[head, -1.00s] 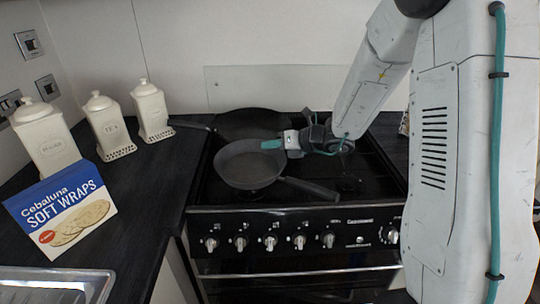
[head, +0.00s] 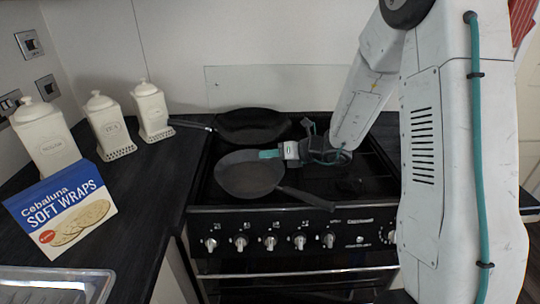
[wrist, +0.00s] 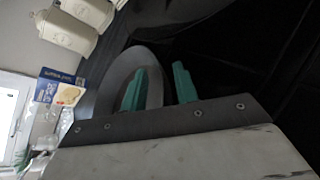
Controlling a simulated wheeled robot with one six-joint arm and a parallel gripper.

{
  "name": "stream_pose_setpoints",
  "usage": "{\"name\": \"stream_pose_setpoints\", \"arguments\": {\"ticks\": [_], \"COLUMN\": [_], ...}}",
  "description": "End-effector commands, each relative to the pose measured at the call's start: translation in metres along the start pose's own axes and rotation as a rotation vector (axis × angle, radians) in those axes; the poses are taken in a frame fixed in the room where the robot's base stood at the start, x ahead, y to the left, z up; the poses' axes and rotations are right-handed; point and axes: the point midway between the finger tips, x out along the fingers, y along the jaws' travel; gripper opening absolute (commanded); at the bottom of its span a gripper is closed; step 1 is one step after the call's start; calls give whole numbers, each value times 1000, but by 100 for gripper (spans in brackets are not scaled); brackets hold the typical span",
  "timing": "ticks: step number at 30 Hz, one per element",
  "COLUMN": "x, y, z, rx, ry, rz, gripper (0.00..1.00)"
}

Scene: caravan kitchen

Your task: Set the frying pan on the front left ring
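A dark grey frying pan (head: 240,178) sits at the front left of the hob (head: 345,188), its handle pointing to the front right. It looks about level; whether it rests fully on the ring is hidden under it. My gripper (head: 268,154) is at the pan's back right rim, teal fingertips pointing left. In the wrist view my gripper (wrist: 160,88) has its two fingers apart. One finger overlaps the inside of the pan (wrist: 112,75) and the other is outside it, with the rim seeming to pass between them. Contact with the rim cannot be told.
A second dark pan (head: 255,127) stands on the back left of the hob, handle to the left, close behind. Three cream canisters (head: 108,126) and a soft wraps box (head: 62,212) stand on the left worktop. Knobs (head: 270,243) line the cooker front.

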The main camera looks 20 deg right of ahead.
Motion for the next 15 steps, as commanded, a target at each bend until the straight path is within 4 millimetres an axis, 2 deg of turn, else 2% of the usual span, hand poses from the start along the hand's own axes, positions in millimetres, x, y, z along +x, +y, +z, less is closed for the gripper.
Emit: {"name": "stream_pose_setpoints", "arguments": {"ticks": [15], "x": [-98], "y": [0], "z": [1], "rx": [0], "ry": [-3], "rz": [-3], "gripper": [30]}}
